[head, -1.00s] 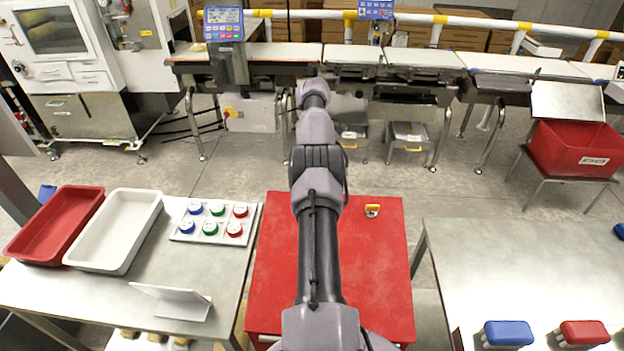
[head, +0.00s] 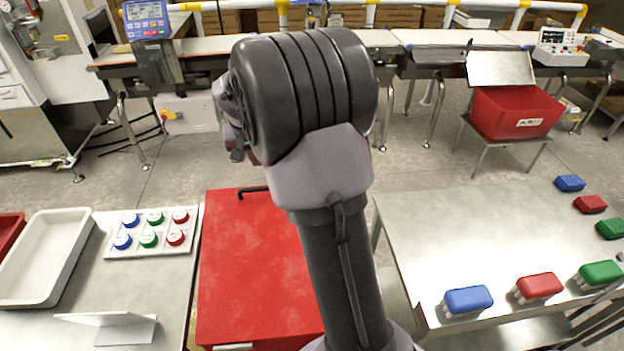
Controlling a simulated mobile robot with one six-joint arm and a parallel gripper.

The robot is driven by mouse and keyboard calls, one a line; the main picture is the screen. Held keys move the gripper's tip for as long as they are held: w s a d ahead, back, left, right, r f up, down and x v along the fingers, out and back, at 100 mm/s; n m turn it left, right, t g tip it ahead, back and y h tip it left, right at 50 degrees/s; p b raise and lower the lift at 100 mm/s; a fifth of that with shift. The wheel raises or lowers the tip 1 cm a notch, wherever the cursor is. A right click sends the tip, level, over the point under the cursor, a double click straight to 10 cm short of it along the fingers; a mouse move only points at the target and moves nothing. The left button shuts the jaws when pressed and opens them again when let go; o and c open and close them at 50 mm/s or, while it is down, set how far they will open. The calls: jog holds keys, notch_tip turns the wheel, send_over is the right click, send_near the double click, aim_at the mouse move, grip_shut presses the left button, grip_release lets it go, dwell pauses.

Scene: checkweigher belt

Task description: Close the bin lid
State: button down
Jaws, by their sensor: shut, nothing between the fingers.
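The red bin (head: 490,119) stands on a small metal stand at the right, beyond the tables. Its grey metal lid (head: 500,69) is open and stands up at the bin's back edge. A white label is on the bin's front. My arm rises through the middle of the view, with its large dark joint close to the camera. My gripper cannot be made out; the arm's own links hide it. The visible part of my arm is well to the left of the bin and apart from it.
A red-topped cabinet (head: 245,270) is in front of me. A steel table (head: 460,225) with several coloured blocks stands at right, between me and the bin. A left table holds a white tray (head: 75,225) and a button rack (head: 125,248). Belts (head: 430,38) run behind.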

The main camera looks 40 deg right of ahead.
jog(key=b+x, duration=0.1)
jog(key=x, duration=0.3)
jog(key=b+x, duration=0.2)
jog(key=x, duration=0.3)
jog(key=a+b+x, duration=0.1)
jog(key=x, duration=0.4)
jog(key=shift+f, duration=0.15)
jog(key=shift+s, duration=0.1)
